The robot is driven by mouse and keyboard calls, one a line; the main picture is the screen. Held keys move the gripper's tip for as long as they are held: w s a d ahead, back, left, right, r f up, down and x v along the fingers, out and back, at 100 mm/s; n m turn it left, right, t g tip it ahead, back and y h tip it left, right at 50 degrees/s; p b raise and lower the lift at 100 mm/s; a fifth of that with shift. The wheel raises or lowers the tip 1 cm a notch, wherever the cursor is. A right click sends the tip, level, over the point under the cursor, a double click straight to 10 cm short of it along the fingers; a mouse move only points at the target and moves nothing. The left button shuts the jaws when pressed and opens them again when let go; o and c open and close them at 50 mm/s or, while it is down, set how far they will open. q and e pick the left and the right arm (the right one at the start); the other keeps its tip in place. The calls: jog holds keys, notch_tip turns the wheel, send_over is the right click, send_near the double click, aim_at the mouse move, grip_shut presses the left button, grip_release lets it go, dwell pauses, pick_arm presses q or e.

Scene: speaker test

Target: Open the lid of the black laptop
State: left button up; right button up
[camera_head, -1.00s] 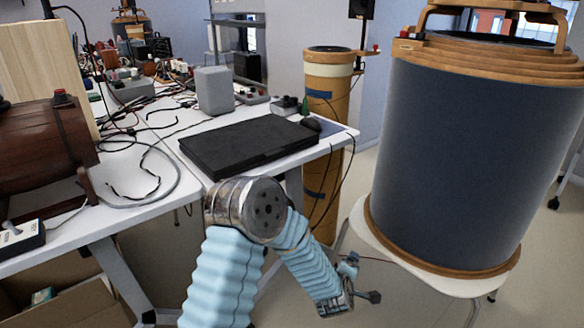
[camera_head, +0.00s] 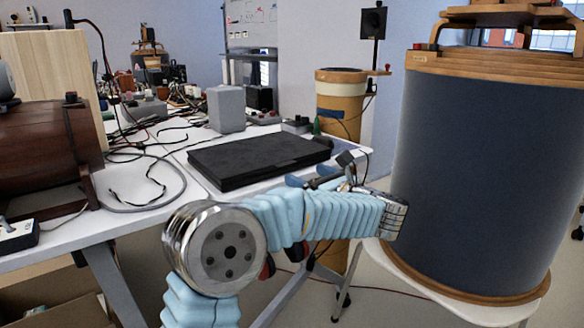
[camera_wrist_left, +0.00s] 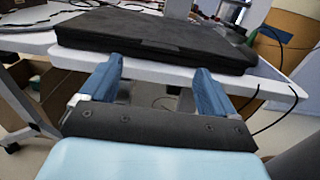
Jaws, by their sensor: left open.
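The black laptop (camera_head: 258,158) lies closed and flat on the white table (camera_head: 140,224), near its front right edge. In the left wrist view the laptop (camera_wrist_left: 150,32) shows its long front edge across the top of the picture. My left gripper (camera_head: 318,172) is just off the table's edge, to the right of and in front of the laptop. In the left wrist view its two blue fingers (camera_wrist_left: 158,68) are spread apart and point toward the laptop's front edge, with nothing between them. I see no contact with the laptop. My right gripper is not in view.
A grey box-shaped speaker (camera_head: 226,108) stands behind the laptop. Cables and a wooden drum (camera_head: 42,150) lie to the left. A large dark cylinder with wooden rings (camera_head: 480,165) stands on a white stool at right, close to my left arm.

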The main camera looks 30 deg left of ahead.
aim_at(288, 165)
pick_arm(q)
jog(key=x, duration=0.7)
jog(key=shift+p, duration=0.35)
jog(key=shift+c, duration=0.3)
jog(key=c, duration=1.4)
jog(key=shift+r, duration=0.1)
jog(key=shift+c, duration=0.3)
